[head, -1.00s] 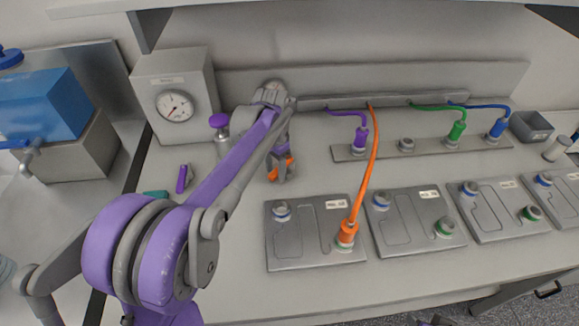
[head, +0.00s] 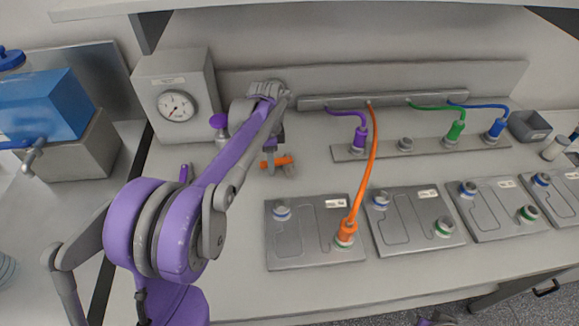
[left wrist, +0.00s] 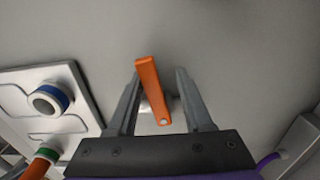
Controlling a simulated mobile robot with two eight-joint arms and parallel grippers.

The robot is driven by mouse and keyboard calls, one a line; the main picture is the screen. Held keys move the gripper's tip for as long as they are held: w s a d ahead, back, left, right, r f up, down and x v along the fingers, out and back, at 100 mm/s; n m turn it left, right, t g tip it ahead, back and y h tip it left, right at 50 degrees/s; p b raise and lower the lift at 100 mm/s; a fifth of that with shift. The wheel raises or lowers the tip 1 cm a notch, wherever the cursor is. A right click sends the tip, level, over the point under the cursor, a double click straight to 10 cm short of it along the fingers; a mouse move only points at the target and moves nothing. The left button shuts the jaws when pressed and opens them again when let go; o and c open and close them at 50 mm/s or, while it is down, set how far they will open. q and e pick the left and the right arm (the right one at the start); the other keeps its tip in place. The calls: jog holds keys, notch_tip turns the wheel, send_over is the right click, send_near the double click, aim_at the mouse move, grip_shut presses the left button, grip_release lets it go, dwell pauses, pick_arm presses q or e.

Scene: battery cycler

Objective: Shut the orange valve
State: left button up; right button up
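The orange valve has a flat orange lever (head: 274,162) on a small metal body. In the left wrist view the lever (left wrist: 152,88) runs between the two fingers of my left gripper (left wrist: 158,72), nearer the left finger. The fingers are apart, with a clear gap between lever and right finger. I cannot tell whether the left finger touches the lever. In the head view my left gripper (head: 278,160) is over the valve and partly hides it. My right gripper does not show clearly.
A battery module (head: 300,250) with an orange cable plug (head: 347,231) lies in front and right of the valve. A gauge box (head: 175,95) and a purple-topped fitting (head: 219,122) are at the back left. A connector strip (head: 375,152) runs along the back.

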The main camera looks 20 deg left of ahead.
pick_arm(q)
jog(key=c, duration=0.3)
jog(key=shift+w+a, duration=0.1)
jog(key=shift+w, duration=0.05)
dwell(0.3)
jog(key=shift+o, duration=1.2)
jog(key=shift+r, duration=0.1)
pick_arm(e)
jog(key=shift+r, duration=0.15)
pick_arm(q)
notch_tip(320, 180, up, 8)
jog(key=p, duration=0.4)
jog(key=shift+w, duration=0.25)
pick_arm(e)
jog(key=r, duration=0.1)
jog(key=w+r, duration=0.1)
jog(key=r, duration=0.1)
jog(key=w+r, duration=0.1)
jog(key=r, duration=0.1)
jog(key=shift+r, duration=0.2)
pick_arm(q)
jog(key=shift+s+a, duration=0.1)
jog(key=shift+s, duration=0.05)
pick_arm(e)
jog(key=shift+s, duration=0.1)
